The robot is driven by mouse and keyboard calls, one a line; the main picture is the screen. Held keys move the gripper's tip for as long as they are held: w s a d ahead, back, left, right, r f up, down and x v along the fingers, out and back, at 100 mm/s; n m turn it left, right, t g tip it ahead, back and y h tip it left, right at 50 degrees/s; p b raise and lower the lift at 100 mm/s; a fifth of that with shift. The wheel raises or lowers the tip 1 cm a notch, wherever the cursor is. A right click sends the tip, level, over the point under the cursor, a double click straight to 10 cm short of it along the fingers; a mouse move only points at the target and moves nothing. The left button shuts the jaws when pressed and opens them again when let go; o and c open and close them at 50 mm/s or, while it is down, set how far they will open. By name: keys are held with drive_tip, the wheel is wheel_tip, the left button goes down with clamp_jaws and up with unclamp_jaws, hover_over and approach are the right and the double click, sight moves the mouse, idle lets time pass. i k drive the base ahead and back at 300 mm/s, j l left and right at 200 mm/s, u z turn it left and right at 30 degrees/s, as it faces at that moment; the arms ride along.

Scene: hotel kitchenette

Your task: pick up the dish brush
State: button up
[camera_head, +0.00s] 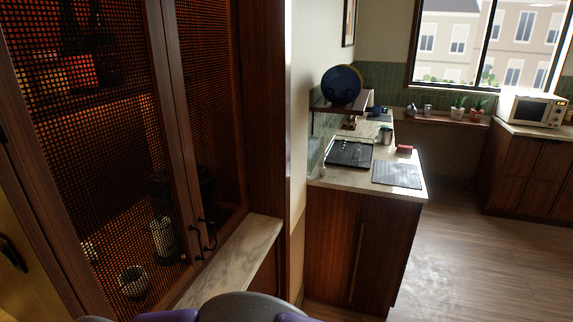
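I cannot make out a dish brush for certain. A small pale slim object (323,171), too small to identify, stands at the left edge of the kitchenette counter (345,180), near the wall. A black tray or rack (350,154) with small items on it lies on that counter. A grey ribbed mat or board (397,174) lies in front of it to the right. A small red item (404,150) sits behind the mat. My gripper is not in view; only grey and purple parts of my own body show at the bottom edge.
A tall cabinet with mesh doors (110,140) stands close on the left, with a marble ledge (235,255) beside it. A microwave (531,108) stands on the far right counter. Plants sit below the window. The wooden floor (470,250) on the right is clear.

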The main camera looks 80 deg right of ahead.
sight(322, 170)
drive_tip(key=z, duration=0.45)
drive_tip(key=j+z, duration=0.1)
drive_tip(key=z, duration=0.35)
drive_tip(key=k+z, duration=0.1)
drive_tip(key=z, duration=0.35)
drive_tip(key=j+z, duration=0.1)
drive_tip(key=z, duration=0.35)
drive_tip(key=i+l+z, duration=0.1)
drive_tip(key=z, duration=1.05)
drive_tip(key=i+l+u, duration=0.1)
drive_tip(key=i, duration=0.4)
drive_tip(key=i+l+u, duration=0.1)
drive_tip(key=i+l, duration=0.25)
drive_tip(key=i, duration=0.2)
drive_tip(key=i+l, duration=0.3)
drive_tip(key=i, duration=0.2)
drive_tip(key=j+u, duration=0.05)
